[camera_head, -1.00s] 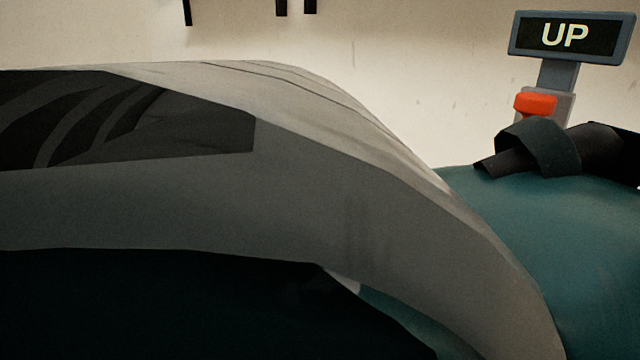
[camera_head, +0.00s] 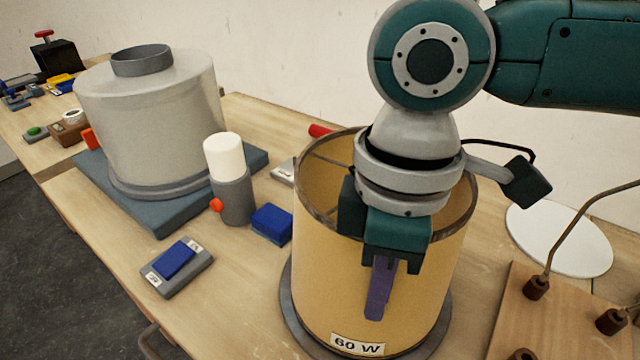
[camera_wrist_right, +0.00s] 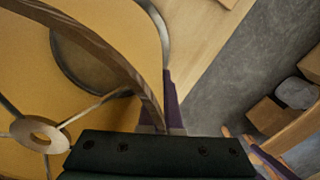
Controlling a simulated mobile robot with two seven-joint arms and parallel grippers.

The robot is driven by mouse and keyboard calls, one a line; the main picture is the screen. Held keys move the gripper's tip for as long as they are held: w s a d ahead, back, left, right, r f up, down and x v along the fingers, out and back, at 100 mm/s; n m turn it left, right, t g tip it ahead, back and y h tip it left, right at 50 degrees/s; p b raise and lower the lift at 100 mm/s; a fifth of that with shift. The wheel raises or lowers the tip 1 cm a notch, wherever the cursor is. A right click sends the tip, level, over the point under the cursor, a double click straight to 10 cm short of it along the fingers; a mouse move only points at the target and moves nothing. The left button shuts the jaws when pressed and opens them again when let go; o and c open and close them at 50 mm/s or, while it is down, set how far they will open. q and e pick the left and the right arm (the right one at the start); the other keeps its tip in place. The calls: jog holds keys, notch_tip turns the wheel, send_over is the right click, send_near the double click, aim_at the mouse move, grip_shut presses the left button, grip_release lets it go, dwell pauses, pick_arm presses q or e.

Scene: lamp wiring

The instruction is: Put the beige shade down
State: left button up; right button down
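The beige shade (camera_head: 330,270) is an open-topped drum with a brown rim and a "60 W" label. It stands upright over a grey round disc (camera_head: 288,290) on the table; whether it bears fully on it I cannot tell. My right gripper (camera_head: 382,300) points down at its near rim, a purple finger outside the wall. In the right wrist view the shade's rim (camera_wrist_right: 110,62) runs to my right gripper (camera_wrist_right: 160,110) and the fingers look closed on it; the inner finger is mostly hidden. My left gripper is not in view.
A pale grey drum (camera_head: 150,120) stands on a blue-grey base at left. A white-topped cylinder (camera_head: 229,180), a blue block (camera_head: 271,223) and a blue-topped switch (camera_head: 177,266) lie left of the shade. At right are a white disc (camera_head: 558,238) and a wooden board (camera_head: 560,315).

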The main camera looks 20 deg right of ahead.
jog(key=shift+f, duration=0.25)
jog(key=c, duration=1.1)
grip_release()
jog(key=shift+r, duration=0.1)
jog(key=shift+r, duration=0.2)
jog(key=r, duration=0.4)
jog(key=r+p, duration=0.1)
jog(key=r, duration=0.2)
jog(key=w+r, duration=0.1)
jog(key=r, duration=0.3)
jog(key=shift+d+r, duration=0.25)
jog(key=shift+r, duration=0.1)
